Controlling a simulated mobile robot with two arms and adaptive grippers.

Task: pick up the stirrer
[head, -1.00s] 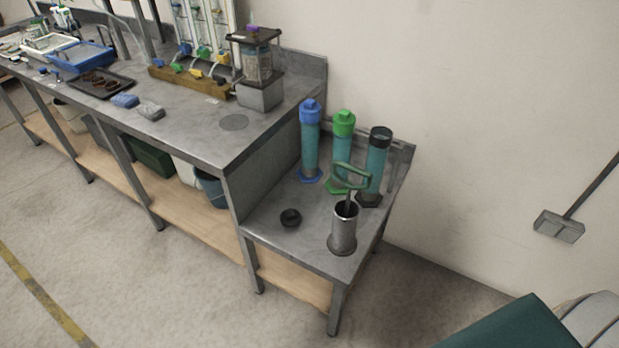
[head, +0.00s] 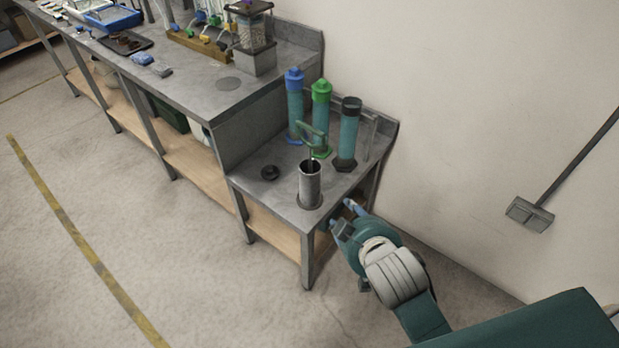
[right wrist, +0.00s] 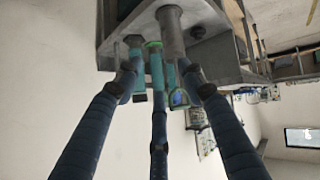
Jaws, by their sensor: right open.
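The stirrer (head: 312,137) has a green loop handle and a dark rod standing in a metal cylinder (head: 310,186) on the low bench. My right gripper (head: 342,214) is open and empty beside the bench's right edge, lower than the cylinder's rim and to its right, apart from the stirrer. In the right wrist view, its long blue fingers (right wrist: 158,78) spread toward the cylinder (right wrist: 171,32), and the picture is upside down. The stirrer's lower rod is hidden inside the cylinder. My left gripper is not in view.
Behind the cylinder stand a blue-capped tube (head: 294,105), a green-capped tube (head: 320,118) and a black-topped tube (head: 347,135). A black ring-shaped piece (head: 270,172) lies to the left. The low bench (head: 258,195) adjoins a higher bench (head: 205,88). The floor in front is clear.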

